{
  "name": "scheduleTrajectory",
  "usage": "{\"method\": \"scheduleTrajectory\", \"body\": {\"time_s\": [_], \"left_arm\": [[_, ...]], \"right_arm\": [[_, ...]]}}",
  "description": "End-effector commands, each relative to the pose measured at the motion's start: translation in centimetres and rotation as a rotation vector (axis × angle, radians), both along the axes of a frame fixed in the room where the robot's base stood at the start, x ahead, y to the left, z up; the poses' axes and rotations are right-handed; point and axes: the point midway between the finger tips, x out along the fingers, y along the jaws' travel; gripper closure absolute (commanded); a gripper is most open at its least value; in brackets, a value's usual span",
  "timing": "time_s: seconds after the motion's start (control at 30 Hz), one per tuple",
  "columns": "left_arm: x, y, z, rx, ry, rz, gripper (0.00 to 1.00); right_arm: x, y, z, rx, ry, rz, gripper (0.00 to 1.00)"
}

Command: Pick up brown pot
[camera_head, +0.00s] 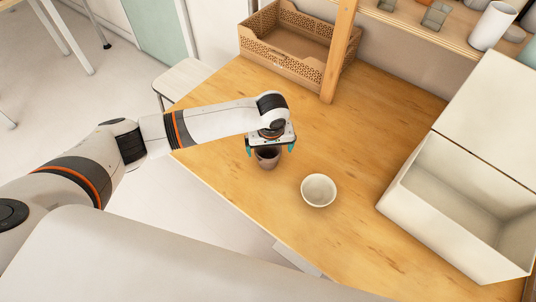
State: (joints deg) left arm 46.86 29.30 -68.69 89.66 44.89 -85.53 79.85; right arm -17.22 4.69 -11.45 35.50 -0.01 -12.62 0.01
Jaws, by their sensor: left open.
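The brown pot (267,159) is a small dark brown cup-like vessel standing upright on the wooden table. My left gripper (271,149) is directly above it, pointing down. Its two teal fingertips are spread wide, one to each side of the pot's rim, and the jaws are open. The gripper's body hides part of the pot's top. I cannot tell whether the fingers touch the pot. My right gripper is not in view.
A white bowl (318,191) stands just right of the pot. A large white open box (436,211) is at the right. A brown perforated crate (285,52) and a wooden post (340,50) are at the back. The table (382,118) is clear between crate and box.

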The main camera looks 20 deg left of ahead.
Motion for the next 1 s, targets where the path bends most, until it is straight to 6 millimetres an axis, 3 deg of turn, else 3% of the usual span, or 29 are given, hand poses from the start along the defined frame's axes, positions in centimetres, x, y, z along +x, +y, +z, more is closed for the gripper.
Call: {"method": "scheduleTrajectory", "body": {"time_s": [0.33, 0.63, 0.93, 1.0], "left_arm": [[0.6, 0.7, -4.4, 0.002, 0.002, -0.002, 0.03], [0.7, 0.8, -4.9, 0.001, 0.001, -0.002, 0.05], [0.7, 0.8, -4.9, 0.001, 0.001, -0.002, 0.54], [0.7, 0.8, -4.8, 0.001, -0.001, -0.002, 0.57]], "right_arm": [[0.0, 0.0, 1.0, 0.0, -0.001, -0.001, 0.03], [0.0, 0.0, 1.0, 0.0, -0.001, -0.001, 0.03], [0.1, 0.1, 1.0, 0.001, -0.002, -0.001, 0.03], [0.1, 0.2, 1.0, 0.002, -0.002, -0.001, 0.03]]}}
